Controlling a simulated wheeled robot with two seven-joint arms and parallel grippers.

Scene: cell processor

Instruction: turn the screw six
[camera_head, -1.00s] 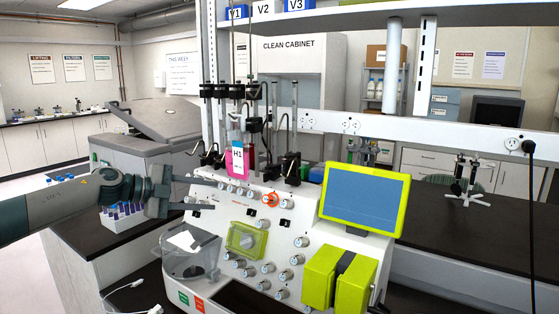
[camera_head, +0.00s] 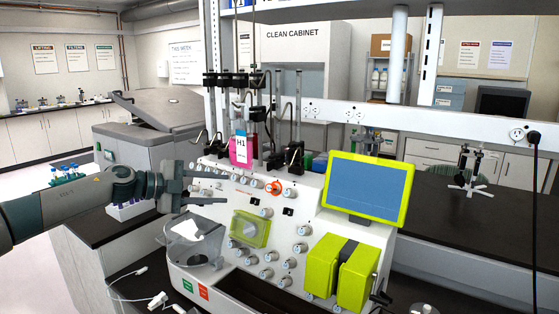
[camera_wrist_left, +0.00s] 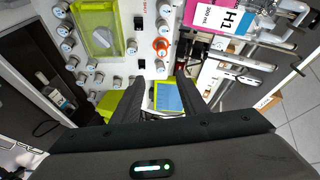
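The cell processor (camera_head: 215,255) is a white machine with many grey-white knob-like screws on its sloped front. One knob (camera_head: 274,188) has an orange ring; it also shows in the left wrist view (camera_wrist_left: 161,44). I cannot read which knob is screw six. My left gripper (camera_head: 225,189) is open and empty at the upper left of the front panel. In the left wrist view its two dark fingers (camera_wrist_left: 158,84) are spread apart, with the panel beyond them and no knob between them. My right gripper is not in view.
A pink H1 bag (camera_head: 241,152) hangs above the panel among black clamps and rods. A green-framed screen (camera_head: 367,188) and a green pump block (camera_head: 340,268) stand on the right side. A tube rack (camera_head: 128,211) is behind my left arm. A white cable lies at the lower left.

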